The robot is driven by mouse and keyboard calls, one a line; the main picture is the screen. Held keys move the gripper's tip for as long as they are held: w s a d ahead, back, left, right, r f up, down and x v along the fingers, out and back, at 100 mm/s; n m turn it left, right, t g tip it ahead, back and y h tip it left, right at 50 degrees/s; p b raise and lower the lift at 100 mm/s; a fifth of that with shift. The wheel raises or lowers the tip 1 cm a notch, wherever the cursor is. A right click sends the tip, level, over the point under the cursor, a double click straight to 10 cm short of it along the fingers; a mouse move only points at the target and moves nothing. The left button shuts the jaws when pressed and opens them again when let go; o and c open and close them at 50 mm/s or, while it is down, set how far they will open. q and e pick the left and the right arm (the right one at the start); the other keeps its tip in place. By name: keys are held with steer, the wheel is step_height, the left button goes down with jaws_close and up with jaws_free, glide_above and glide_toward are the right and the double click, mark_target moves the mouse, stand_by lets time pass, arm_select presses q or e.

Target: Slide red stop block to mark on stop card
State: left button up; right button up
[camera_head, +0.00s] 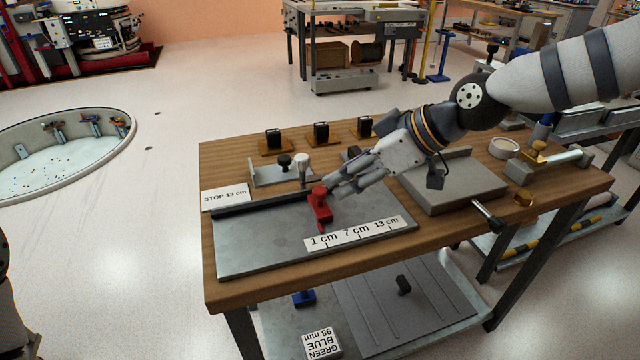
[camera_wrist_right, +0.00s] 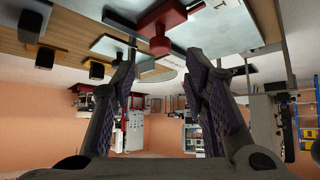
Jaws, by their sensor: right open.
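The red stop block (camera_head: 320,207) sits on the dark rail (camera_head: 265,202) of a grey metal plate (camera_head: 262,245), its lower arm close to the 1 cm label. A white scale strip (camera_head: 357,233) on the plate reads 1 cm, 7 cm and 13 cm. The stop card (camera_head: 224,196) reads "STOP 13 cm" and lies at the bench's left edge. My right gripper (camera_head: 335,188) is open, just right of the red block. In the right wrist view the block's red knob (camera_wrist_right: 160,45) shows beyond the spread fingertips (camera_wrist_right: 163,62). The left gripper is out of view.
Behind the rail stand a bracket with a black and a white knob (camera_head: 302,164) and several black blocks on wooden bases (camera_head: 321,134). A grey box-like fixture (camera_head: 455,182) with a handle stands on the right. The plate's front left is clear.

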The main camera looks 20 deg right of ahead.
mark_target(321, 190)
steer(key=x, duration=0.6)
steer(key=shift+s+d+f+b, duration=0.1)
steer(key=shift+f+b, duration=0.1)
steer(key=shift+b, duration=0.2)
steer(key=shift+w, duration=0.25)
jaws_close()
